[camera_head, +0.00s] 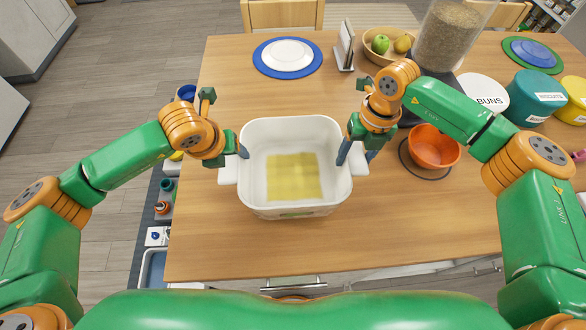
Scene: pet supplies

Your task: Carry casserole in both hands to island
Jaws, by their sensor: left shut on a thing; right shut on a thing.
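The casserole (295,207) is a white, deep, rounded rectangular dish with a yellowish patch on its inner floor. It is over the wooden table top (430,230), near the front edge; I cannot tell whether it touches the wood. My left gripper (238,155) is shut on the casserole at its left side, by the left handle. My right gripper (356,154) is shut on the casserole at its right side, by the right handle. The fingertips are partly hidden against the dish.
An orange bowl (433,148) sits just right of my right gripper. A blue mat with a white plate (287,55), a fruit bowl (380,58), a clear food container (449,38) and several canisters (535,97) stand behind and right. Grey floor (110,120) is open at left.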

